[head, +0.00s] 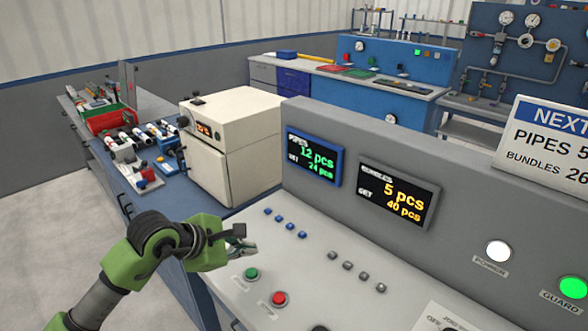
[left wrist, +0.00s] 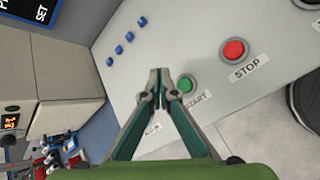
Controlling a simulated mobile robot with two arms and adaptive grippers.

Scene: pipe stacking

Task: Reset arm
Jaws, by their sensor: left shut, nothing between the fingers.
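My left gripper (left wrist: 159,76) is shut and empty in the left wrist view. Its fingertips meet over the pale control panel, beside the green START button (left wrist: 186,84). In the head view my left gripper (head: 250,247) is over the left end of the control panel (head: 330,300), a little above and left of the green button (head: 251,274). The red STOP button (head: 279,298) sits to the right of the green one; it also shows in the left wrist view (left wrist: 233,50). I cannot tell whether the fingertips touch the panel. My right gripper is in neither view.
Several blue buttons (head: 290,227) and grey buttons (head: 364,276) line the panel. Two displays (head: 315,158) stand on its upright back. A cream cabinet (head: 225,150) and a blue bench with tools and a red bin (head: 110,120) are at the left. Open floor (head: 40,220) lies at far left.

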